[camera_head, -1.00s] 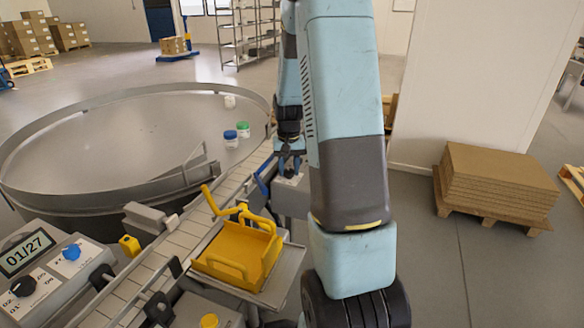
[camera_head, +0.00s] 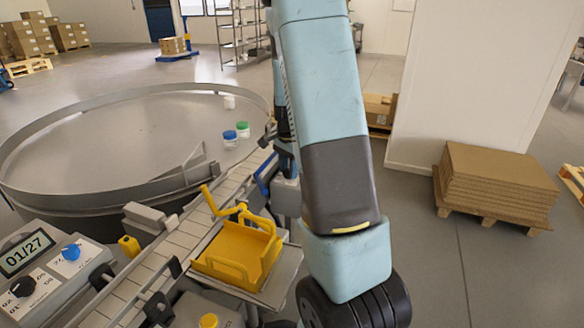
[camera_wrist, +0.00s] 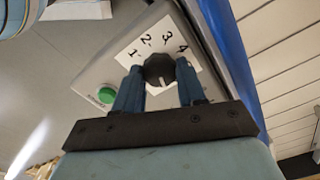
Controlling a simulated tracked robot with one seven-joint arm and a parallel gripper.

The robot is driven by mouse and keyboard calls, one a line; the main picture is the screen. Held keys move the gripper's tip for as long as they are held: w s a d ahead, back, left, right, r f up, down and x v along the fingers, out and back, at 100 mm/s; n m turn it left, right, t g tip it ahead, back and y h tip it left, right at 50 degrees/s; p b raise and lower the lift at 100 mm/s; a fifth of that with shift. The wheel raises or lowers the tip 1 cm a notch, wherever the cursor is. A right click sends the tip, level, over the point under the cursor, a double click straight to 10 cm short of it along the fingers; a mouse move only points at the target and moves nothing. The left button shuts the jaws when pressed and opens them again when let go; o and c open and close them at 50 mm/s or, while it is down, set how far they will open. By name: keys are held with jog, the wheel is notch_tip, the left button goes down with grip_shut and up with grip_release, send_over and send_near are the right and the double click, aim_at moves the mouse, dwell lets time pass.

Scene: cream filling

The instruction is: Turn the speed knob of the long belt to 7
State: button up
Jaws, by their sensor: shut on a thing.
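A black speed knob (camera_wrist: 158,69) sits on a white dial card (camera_wrist: 150,42) on a grey control box (camera_wrist: 108,72) in the wrist view. The numbers 1, 2, 3 and 4 show on the card; higher numbers are hidden by the fingers and knob. A light mark shows on the knob's lower side. My gripper (camera_wrist: 160,78) is shut on this knob, one blue finger on each side. In the head view my arm hides the gripper and most of that box. I cannot read which belt it belongs to.
A green button (camera_wrist: 106,95) is left of the knob. A yellow tray (camera_head: 236,250) stands beside the belt (camera_head: 190,232).

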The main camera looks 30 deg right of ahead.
aim_at(288, 171)
jog(key=shift+w+a+m, duration=0.15)
jog(key=shift+w+m, duration=0.05)
jog(key=shift+m, duration=1)
jog(key=o, duration=1.1)
jog(key=shift+c, duration=0.2)
jog(key=shift+s, duration=0.1)
notch_tip(288, 171, up, 14)
jog(key=shift+f, duration=0.15)
